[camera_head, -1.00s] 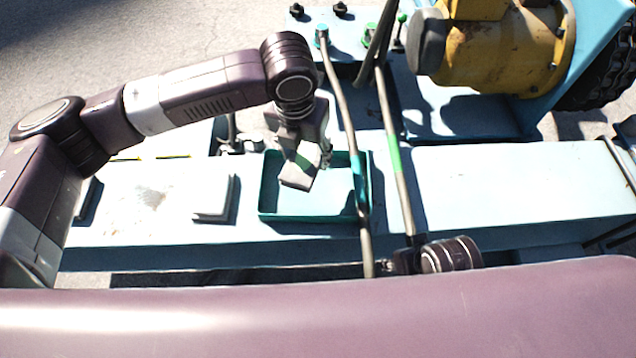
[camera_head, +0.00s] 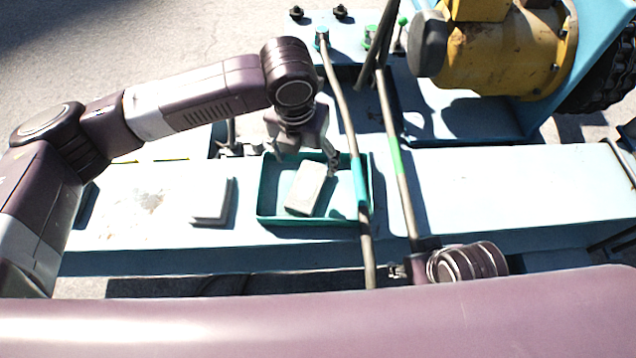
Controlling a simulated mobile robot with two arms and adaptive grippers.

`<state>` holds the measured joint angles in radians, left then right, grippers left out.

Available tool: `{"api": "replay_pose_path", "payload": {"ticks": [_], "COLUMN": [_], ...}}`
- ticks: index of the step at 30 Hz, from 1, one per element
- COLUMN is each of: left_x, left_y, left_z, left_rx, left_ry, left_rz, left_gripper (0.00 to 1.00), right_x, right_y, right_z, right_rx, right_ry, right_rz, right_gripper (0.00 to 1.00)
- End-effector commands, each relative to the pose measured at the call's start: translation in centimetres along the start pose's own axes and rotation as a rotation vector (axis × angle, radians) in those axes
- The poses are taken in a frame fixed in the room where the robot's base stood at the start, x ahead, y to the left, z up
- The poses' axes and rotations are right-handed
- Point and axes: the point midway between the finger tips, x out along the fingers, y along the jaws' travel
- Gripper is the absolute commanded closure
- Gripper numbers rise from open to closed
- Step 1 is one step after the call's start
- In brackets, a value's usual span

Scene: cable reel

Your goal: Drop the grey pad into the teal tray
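The tray sits on the pale blue deck. My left gripper (camera_head: 306,158) is just above the tray's far side, fingers spread and empty, apart from the pad. My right gripper (camera_head: 400,270) is low in the picture, beside the lower ends of the cables. Its fingers are small and partly hidden, so I cannot tell whether they are open.
A pale flat block (camera_head: 211,203) sits on the deck (camera_head: 130,205) left of the tray. A grey cable (camera_head: 342,105) with a teal band crosses the tray's right side. Another cable (camera_head: 405,195) has a green band. A yellow drum (camera_head: 495,50) stands at the back right. The deck's right part is clear.

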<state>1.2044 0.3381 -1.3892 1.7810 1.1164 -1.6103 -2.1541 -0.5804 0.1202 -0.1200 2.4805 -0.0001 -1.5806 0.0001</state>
Motion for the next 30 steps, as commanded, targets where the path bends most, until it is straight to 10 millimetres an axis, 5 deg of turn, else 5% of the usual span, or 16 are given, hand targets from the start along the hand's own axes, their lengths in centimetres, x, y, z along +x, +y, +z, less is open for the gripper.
{"api": "replay_pose_path", "payload": {"ticks": [10,21,30], "left_x": [-1.2,-8.7,-11.8], "left_y": [0.0,0.0,0.0], "left_z": [0.1,0.1,0.0], "left_rx": [0.000,0.000,0.001], "left_ry": [-0.002,-0.004,0.000], "left_rz": [0.000,0.000,0.000], "left_gripper": [0.30,0.30,0.30], "right_x": [0.0,0.0,0.0], "right_y": [0.0,0.0,0.0], "right_z": [0.0,0.0,0.0], "right_rx": [0.000,0.000,0.000], "right_ry": [0.001,0.001,0.000], "right_rz": [0.000,0.000,0.000], "right_gripper": [0.60,0.60,0.60]}}
